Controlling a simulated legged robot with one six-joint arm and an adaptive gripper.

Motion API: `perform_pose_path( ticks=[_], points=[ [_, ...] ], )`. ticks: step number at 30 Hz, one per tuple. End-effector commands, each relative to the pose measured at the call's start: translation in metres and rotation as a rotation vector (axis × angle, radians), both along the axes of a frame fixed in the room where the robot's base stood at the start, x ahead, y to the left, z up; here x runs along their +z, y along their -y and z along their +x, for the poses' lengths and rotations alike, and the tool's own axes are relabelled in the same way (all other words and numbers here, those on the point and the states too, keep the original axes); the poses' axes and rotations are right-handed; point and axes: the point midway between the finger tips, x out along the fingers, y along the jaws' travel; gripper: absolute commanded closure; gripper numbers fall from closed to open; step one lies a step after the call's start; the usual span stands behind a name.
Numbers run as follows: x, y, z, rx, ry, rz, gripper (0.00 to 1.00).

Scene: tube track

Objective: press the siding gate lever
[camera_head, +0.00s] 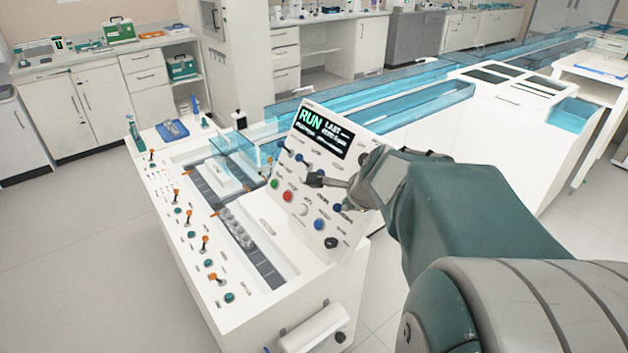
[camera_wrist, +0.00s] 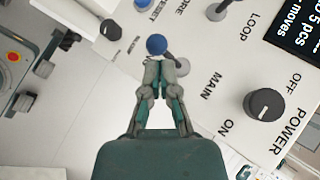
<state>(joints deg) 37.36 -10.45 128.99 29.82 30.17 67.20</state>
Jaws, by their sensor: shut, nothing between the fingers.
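In the wrist view, a lever with a blue ball knob (camera_wrist: 156,45) stands on the white control panel, near the printed words MAIN and LOOP. My gripper (camera_wrist: 160,66) is shut and empty, its fingertips just below this ball in the picture. I cannot tell whether they touch it. A blue knob (camera_head: 299,157) shows up and left of the fingertips there. No label naming the siding gate is readable.
A black POWER knob (camera_wrist: 264,104) sits right of my fingers. Another grey lever part (camera_wrist: 217,10) is at the top. Red (camera_head: 288,196) and blue (camera_head: 336,208) buttons lie lower on the panel. The tube track (camera_head: 240,225) and orange levers (camera_head: 204,240) are to the left.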

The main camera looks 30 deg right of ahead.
Motion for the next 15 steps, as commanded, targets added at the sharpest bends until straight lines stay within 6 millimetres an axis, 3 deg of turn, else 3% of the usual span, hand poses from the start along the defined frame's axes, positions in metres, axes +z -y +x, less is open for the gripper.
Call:
perform_pose_path(
  ticks=[15],
  points=[
    [0.004,0.014,0.001,-0.001,-0.001,0.002,1.0]
  ],
)
